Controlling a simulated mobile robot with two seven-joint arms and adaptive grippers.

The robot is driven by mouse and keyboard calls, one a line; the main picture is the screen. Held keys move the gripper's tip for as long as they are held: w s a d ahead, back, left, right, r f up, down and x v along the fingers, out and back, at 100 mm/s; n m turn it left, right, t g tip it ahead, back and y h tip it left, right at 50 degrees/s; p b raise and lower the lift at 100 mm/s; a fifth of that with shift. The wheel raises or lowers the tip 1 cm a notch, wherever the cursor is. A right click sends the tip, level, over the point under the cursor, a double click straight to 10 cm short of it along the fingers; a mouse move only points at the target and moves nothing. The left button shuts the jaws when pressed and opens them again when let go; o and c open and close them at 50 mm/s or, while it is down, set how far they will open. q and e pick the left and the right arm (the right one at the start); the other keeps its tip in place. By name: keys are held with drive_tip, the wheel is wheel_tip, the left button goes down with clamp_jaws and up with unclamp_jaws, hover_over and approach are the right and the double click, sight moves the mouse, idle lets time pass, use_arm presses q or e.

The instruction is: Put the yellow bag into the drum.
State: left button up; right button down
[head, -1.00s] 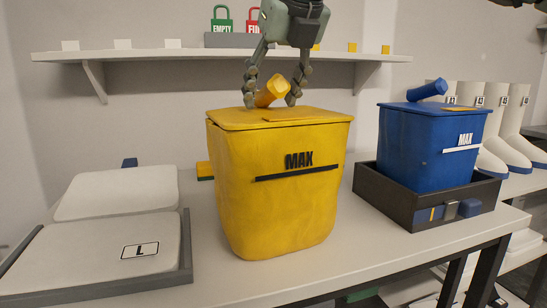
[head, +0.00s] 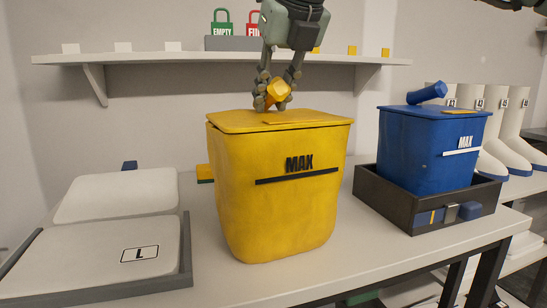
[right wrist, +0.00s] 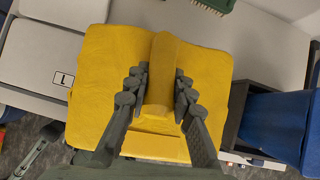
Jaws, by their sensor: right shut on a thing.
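The yellow bag (head: 285,205), marked MAX with a black line, stands upright on the bench. It has a flat top and a yellow neck (head: 278,91) that rises from it. My right gripper (head: 272,101) is above the bag, with its fingers closed on both sides of the neck. The right wrist view shows the fingers (right wrist: 161,95) flanking the yellow neck (right wrist: 161,70) from above. I can make out no drum in either view. My left gripper is not in view.
A blue bag (head: 430,150) stands in a dark tray (head: 385,197) at the right. Pale boots (head: 500,125) stand behind it. White pads (head: 100,250), one marked L, lie at the left. A wall shelf (head: 160,57) with green and red padlock signs runs behind my gripper.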

drive_tip(key=shift+r+p, duration=0.9)
drive_tip(key=shift+r, duration=0.75)
drive_tip(key=shift+f+b, duration=0.1)
drive_tip(key=shift+b, duration=0.25)
